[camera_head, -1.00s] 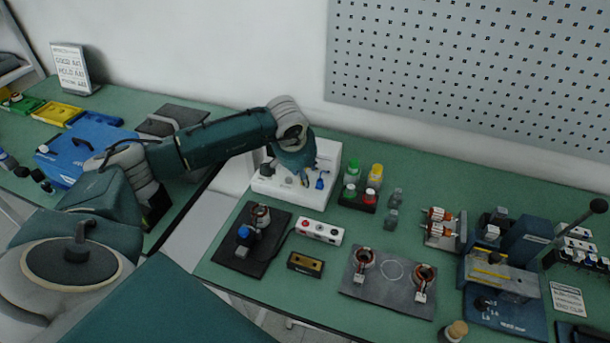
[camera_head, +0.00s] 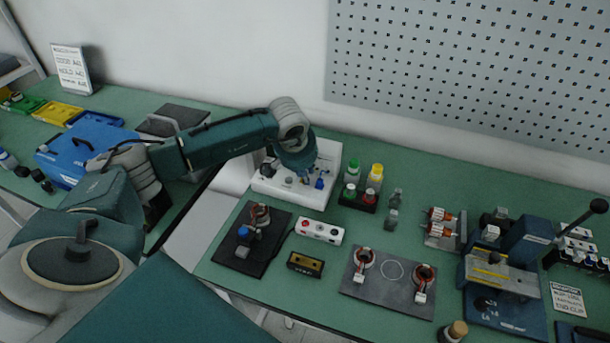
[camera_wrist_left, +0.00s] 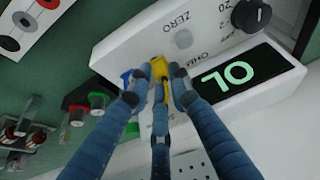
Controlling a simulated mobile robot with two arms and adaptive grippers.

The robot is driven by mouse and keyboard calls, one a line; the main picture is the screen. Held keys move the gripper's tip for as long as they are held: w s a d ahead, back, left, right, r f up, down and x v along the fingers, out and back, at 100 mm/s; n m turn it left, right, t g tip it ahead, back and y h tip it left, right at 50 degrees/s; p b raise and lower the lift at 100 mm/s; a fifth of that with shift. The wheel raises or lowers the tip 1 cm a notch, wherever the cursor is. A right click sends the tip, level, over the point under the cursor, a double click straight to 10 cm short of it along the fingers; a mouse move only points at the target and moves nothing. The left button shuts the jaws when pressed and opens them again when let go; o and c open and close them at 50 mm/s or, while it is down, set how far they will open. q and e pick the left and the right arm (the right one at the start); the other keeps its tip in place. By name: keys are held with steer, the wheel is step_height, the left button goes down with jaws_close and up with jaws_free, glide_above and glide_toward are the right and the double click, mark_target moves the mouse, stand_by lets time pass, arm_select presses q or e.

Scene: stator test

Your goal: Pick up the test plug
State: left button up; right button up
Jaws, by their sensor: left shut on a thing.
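The test plug (camera_wrist_left: 159,68) is yellow and stands at the white meter box (camera_wrist_left: 150,32) in the left wrist view. My left gripper (camera_wrist_left: 158,90), with blue-sleeved fingers, is shut on it. The fingers hide its lower part, and I cannot tell whether it is still seated in the meter. A blue plug (camera_wrist_left: 127,77) is just left of the fingers. In the head view my left gripper (camera_head: 304,174) is over the white meter box (camera_head: 327,158), with the blue plug (camera_head: 319,184) to its right. My right gripper is not in view.
A black rack (camera_head: 357,199) of coloured bottles stands right of the meter. In front are a white button box (camera_head: 320,231), a black mat (camera_head: 228,252) with a stator, and a grey mat (camera_head: 391,297) with two stators. The pegboard wall (camera_head: 480,70) is behind.

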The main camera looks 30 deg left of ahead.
arm_select(q)
step_height(320, 180, up, 20)
steer(key=b, duration=0.3)
steer(key=shift+f+b, duration=0.2)
steer(key=shift+b, duration=0.15)
